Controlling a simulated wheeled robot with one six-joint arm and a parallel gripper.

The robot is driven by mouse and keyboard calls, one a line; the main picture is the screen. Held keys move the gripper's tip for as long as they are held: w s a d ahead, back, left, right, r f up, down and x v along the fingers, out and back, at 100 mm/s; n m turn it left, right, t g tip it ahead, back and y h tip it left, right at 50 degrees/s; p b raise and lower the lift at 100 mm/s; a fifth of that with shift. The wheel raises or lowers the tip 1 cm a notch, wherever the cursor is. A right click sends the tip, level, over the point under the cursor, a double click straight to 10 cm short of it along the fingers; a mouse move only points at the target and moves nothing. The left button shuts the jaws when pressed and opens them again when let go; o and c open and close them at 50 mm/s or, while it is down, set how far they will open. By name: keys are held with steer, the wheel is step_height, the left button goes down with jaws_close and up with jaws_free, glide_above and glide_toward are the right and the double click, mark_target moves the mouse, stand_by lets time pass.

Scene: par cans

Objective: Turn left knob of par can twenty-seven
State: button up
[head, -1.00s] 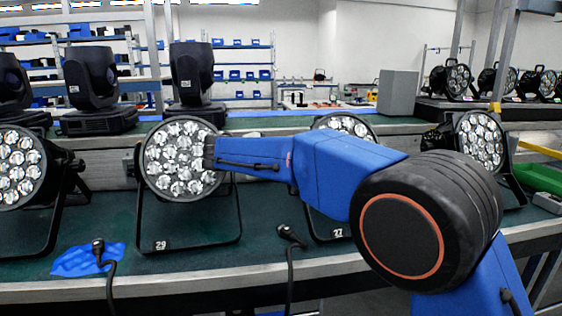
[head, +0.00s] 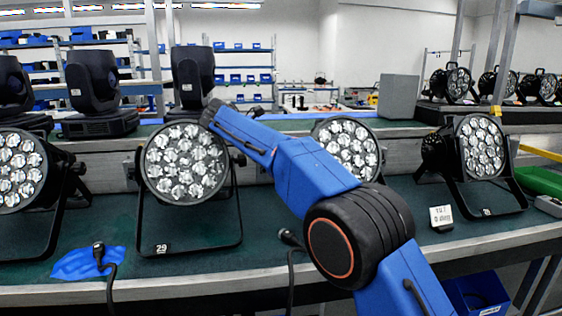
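Par can twenty-seven (head: 352,138) stands on the green bench in the middle, its round face of several lenses turned to me. My blue arm crosses in front of its lower left part and hides its number label. Its left knob cannot be made out clearly beside the arm. My gripper (head: 211,112) is at the upper left end of the arm, near the top right rim of par can 29 (head: 185,162) in the picture. It appears small and side-on, so I cannot tell whether its fingers are open, and no held object shows.
Par can 29 has a dark knob (head: 240,160) on its right side. Another par can (head: 480,146) stands to the right, with a small white sign (head: 441,217) nearby. Black moving-head lights (head: 192,78) stand behind. A cable plug (head: 290,237) lies at the front edge.

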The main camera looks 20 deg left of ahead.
stand_by(0.5)
steer(key=o, duration=1)
steer(key=shift+o, duration=0.2)
